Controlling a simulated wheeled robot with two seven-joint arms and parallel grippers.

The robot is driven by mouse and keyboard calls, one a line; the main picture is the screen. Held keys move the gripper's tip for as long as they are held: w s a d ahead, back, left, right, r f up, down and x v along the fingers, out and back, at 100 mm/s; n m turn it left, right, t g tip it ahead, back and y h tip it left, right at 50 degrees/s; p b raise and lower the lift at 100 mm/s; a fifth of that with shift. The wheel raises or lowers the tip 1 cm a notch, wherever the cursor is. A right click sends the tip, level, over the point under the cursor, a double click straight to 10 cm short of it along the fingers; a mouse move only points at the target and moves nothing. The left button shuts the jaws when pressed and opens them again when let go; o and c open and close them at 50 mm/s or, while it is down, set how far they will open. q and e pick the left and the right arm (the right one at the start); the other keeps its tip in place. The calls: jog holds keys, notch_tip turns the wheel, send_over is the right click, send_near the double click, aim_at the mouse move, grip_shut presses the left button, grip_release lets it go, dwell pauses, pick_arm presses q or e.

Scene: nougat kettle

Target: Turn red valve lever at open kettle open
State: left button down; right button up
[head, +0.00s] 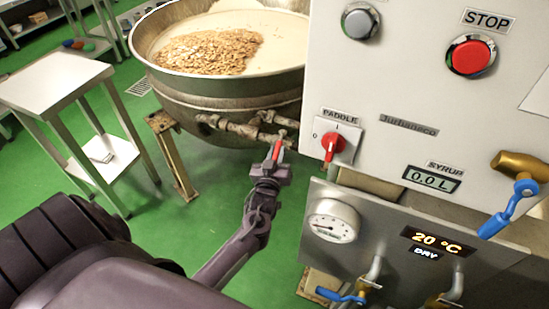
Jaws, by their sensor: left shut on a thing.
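The open kettle (228,90) stands at the top middle, a steel bowl holding a pale mass with a heap of nuts on it. A pipe with fittings (235,127) runs along its lower side. The red valve lever (276,150) shows at the right end of this pipe, pointing down. My left gripper (273,163) is at the lever and shut on its lower part, so the jaws hide some of it. My right gripper is not in view.
A white control panel (408,85) with a red stop button (471,56) and a red paddle knob (332,145) stands close right of my left gripper. A steel table (55,82) stands left; green floor (220,180) lies between.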

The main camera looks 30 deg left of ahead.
pick_arm(q)
jog(key=shift+w+d+n+y, duration=0.2)
jog(key=shift+d+n+y, duration=0.1)
jog(key=shift+n+y, duration=0.15)
jog(key=shift+w+d+n+g+y+b, duration=0.2)
jog(key=shift+d+n+g+y+b, duration=0.35)
jog(key=shift+y, duration=0.4)
jog(key=c, duration=1.6)
grip_release()
jog(key=o, duration=0.3)
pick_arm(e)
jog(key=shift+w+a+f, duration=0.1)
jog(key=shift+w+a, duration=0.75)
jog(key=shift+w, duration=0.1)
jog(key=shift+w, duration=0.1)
